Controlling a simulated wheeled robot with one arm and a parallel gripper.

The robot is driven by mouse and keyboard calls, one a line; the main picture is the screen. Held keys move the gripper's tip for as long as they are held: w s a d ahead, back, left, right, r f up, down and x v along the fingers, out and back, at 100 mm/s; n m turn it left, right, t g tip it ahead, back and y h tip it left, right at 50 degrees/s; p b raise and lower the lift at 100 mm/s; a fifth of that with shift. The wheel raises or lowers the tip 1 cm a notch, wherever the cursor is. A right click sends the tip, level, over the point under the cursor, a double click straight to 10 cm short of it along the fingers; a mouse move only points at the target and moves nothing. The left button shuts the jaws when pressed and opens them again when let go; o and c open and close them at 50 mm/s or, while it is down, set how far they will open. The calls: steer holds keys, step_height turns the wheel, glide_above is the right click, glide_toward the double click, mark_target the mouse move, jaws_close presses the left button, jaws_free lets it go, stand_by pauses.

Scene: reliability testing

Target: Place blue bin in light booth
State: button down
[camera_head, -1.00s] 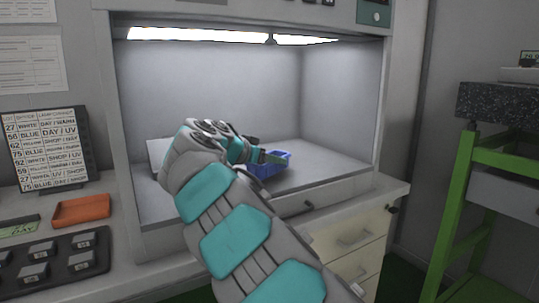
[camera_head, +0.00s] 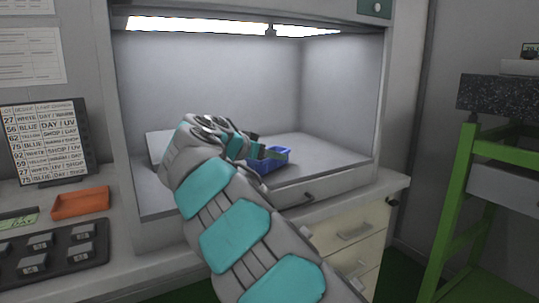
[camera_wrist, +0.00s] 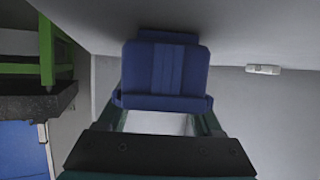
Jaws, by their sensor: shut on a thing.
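The blue bin (camera_head: 272,161) is inside the light booth (camera_head: 220,80), in the head view just over the booth floor near its front edge. I cannot tell whether it touches the floor. My gripper (camera_head: 262,153) is shut on the bin's near side, partly hidden by my wrist. In the wrist view the blue bin (camera_wrist: 165,75) fills the middle, with the gripper (camera_wrist: 163,118) fingers at both sides of its lower edge. The booth is lit by tubes along its top.
An orange tray (camera_head: 80,203) and a dark button panel (camera_head: 50,250) lie on the counter at left. A lamp chart (camera_head: 47,143) leans on the wall there. A green-framed stand (camera_head: 450,220) is at right. The booth floor right of the bin is clear.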

steer(key=shift+f, duration=0.1)
jaws_free()
